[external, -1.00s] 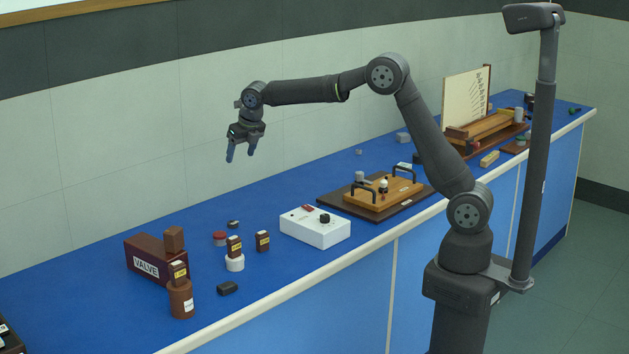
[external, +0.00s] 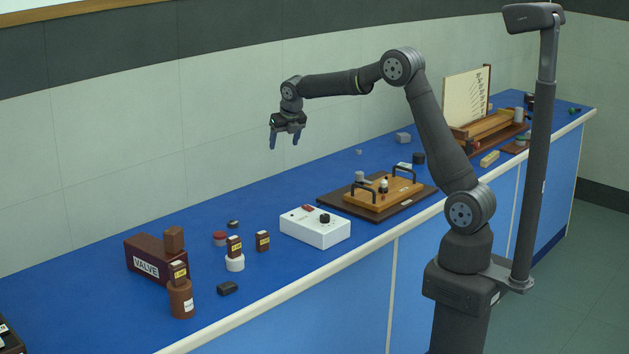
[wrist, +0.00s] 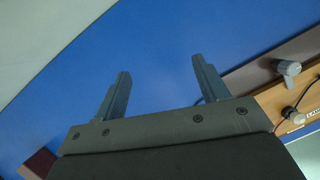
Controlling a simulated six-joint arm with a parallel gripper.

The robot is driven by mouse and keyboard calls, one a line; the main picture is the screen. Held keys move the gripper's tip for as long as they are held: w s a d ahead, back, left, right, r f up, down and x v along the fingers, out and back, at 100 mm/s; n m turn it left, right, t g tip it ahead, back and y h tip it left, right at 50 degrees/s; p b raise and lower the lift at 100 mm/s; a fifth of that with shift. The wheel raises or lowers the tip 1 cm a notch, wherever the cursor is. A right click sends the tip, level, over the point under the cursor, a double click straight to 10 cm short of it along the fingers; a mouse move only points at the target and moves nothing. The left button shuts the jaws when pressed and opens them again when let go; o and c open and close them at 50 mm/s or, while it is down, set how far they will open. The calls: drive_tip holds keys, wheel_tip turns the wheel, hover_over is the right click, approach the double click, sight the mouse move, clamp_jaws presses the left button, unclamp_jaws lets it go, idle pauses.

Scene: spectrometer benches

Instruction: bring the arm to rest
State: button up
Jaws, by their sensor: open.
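My gripper (external: 286,141) hangs in the air above the far part of the blue bench, fingers pointing down. It is open and empty, with a clear gap between the fingers. In the wrist view my gripper (wrist: 160,90) shows two separate grey fingers over bare blue bench top (wrist: 160,40). My arm is bent at the elbow, with the forearm reaching left. Nothing touches the fingers.
Below my gripper stands a white box (external: 315,228) with a black knob. To its right is a wooden board with handles (external: 405,188). At left are a box marked VALVE (external: 145,262), a brown bottle (external: 181,300) and small blocks. The back wall is beyond the bench.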

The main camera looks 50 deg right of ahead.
drive_tip(key=s+d+f+m, duration=0.1)
drive_tip(key=s+d+m, duration=0.1)
drive_tip(key=d, duration=1.1)
drive_tip(key=shift+s+d+h, duration=0.15)
drive_tip(key=shift+s+h, duration=0.1)
drive_tip(key=shift+h, duration=0.15)
drive_tip(key=w+a+n, duration=0.1)
drive_tip(key=a, duration=0.9)
drive_tip(key=w+a+r+n+y, duration=0.1)
drive_tip(key=a+n, duration=0.1)
drive_tip(key=a, duration=0.9)
drive_tip(key=shift+w+a+r, duration=0.3)
